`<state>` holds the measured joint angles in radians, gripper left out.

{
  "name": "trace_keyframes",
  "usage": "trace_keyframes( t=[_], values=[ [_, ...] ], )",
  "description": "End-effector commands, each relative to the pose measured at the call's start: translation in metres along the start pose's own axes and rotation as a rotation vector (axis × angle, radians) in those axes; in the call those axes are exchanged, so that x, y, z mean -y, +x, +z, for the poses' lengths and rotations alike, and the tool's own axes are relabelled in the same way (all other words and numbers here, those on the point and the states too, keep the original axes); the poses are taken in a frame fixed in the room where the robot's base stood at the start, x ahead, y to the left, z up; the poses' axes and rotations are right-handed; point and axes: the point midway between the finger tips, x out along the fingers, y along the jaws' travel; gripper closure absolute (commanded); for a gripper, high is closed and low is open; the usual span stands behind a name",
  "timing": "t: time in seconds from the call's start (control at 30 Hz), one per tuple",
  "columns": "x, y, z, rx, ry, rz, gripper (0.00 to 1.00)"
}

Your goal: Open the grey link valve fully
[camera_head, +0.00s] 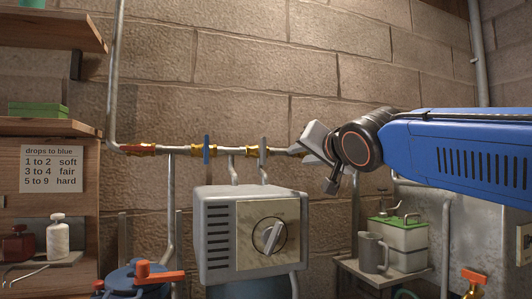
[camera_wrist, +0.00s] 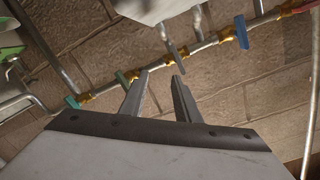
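The grey link valve (camera_head: 262,151) sits on the wall pipe, right of the blue-handled valve. Its flat grey lever stands upright, across the pipe. In the wrist view the grey lever (camera_wrist: 173,46) is just beyond my fingertips, crossing the pipe. My gripper (camera_head: 304,150) is to the right of the valve in the head view, near the pipe. In the wrist view my gripper (camera_wrist: 160,77) is open, with a clear gap between its two fingers and nothing between them. I see no contact with the lever.
The blue valve (camera_head: 206,149) and red valve (camera_head: 139,149) are on the same pipe, to the left. Two green-handled valves (camera_wrist: 122,77) (camera_wrist: 72,101) show in the wrist view. A grey box with a dial (camera_head: 222,238) stands below the pipe. A shelf (camera_head: 50,126) is at left.

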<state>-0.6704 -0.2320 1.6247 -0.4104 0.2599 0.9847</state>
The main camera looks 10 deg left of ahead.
Motion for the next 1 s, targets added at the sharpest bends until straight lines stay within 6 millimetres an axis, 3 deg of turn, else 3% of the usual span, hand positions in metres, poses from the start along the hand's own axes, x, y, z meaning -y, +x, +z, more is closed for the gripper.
trace_keyframes(
  t=[0.1,0.3,0.57,1.0],
  values=[
    [0.02,-0.004,0.005,-0.019,-0.273,-0.025,0.71],
    [0.037,-0.008,0.009,-0.046,-0.54,-0.042,0.71],
    [0.04,0.007,0.009,-0.05,-0.586,-0.043,0.71],
    [0.044,0.073,0.006,-0.051,-0.582,-0.043,0.71]
  ],
)
